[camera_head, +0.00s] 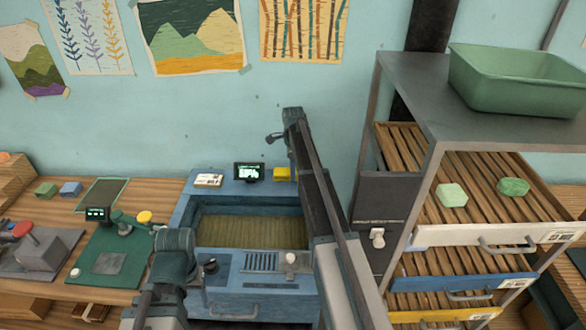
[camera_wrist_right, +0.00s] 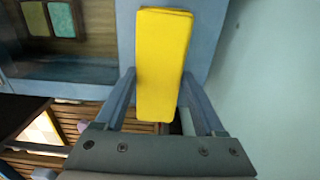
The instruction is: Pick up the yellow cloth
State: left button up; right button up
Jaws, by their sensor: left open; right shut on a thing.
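The yellow cloth (camera_wrist_right: 163,60) is a folded, block-like piece between the two fingers of my right gripper (camera_wrist_right: 160,105) in the right wrist view. The gripper is shut on it. In the head view, part of the yellow cloth (camera_head: 282,174) shows at the back ledge of the blue basin unit, left of my right arm. The fingers of my right gripper are hidden there behind the arm. I cannot tell whether the cloth still touches the ledge. My left arm shows at the lower left of the head view, but its gripper fingers do not show.
The blue basin unit (camera_head: 187,212) has a small screen (camera_head: 249,171) and a white card (camera_head: 208,180) on its back ledge. A rack (camera_head: 433,100) with a green tub (camera_head: 515,85) and two green soaps stands at right. A green press (camera_head: 95,255) stands at left.

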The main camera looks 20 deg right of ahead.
jog(key=s+a, duration=0.2)
jog(key=s, duration=0.2)
jog(key=s+a+p, duration=0.1)
jog(key=s+a, duration=0.1)
jog(key=s, duration=0.3)
jog(key=s+a+r, duration=0.1)
jog(key=s+a, duration=0.1)
jog(key=s, duration=0.3)
jog(key=shift+a+r, duration=0.1)
jog(key=shift+a, duration=0.05)
